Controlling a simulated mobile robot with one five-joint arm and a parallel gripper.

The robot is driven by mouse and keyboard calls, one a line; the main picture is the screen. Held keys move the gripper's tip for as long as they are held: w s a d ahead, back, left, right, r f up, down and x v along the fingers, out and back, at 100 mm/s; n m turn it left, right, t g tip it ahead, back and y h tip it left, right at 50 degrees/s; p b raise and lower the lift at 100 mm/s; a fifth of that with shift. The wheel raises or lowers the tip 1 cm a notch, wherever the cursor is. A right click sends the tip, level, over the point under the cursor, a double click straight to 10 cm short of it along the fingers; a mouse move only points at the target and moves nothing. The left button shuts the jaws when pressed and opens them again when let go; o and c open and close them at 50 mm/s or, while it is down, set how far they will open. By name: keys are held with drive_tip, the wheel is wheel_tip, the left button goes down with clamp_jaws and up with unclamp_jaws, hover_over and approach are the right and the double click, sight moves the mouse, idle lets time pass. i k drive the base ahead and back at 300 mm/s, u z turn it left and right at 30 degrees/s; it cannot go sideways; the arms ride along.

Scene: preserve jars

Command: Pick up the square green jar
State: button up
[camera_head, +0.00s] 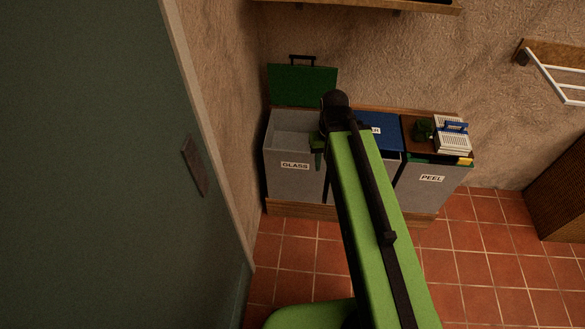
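A small dark green object (423,130) stands on the brown top of the right-hand bin. It may be the square green jar, but it is too small and dark to be sure of its shape. My green arm reaches up the middle of the view. My gripper (318,152) is at the arm's far end, by the right side of the open GLASS bin and left of the dark green object, apart from it. The arm's end hides most of the gripper. I cannot see whether its fingers are open or hold anything.
The grey GLASS bin (293,150) stands with its green lid (303,85) raised. A blue-lidded bin (380,132) is partly behind my arm. On the PEEL bin (430,185) lie a white slatted item (453,142) and a blue item (456,126). A shelf (360,4) hangs above. Tiled floor at right is clear.

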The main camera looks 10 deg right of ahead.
sight(422, 129)
drive_tip(key=i, duration=0.5)
drive_tip(key=z, duration=1.55)
drive_tip(key=i, duration=0.85)
drive_tip(key=u, duration=0.4)
drive_tip(key=k, duration=0.1)
drive_tip(key=u, duration=2)
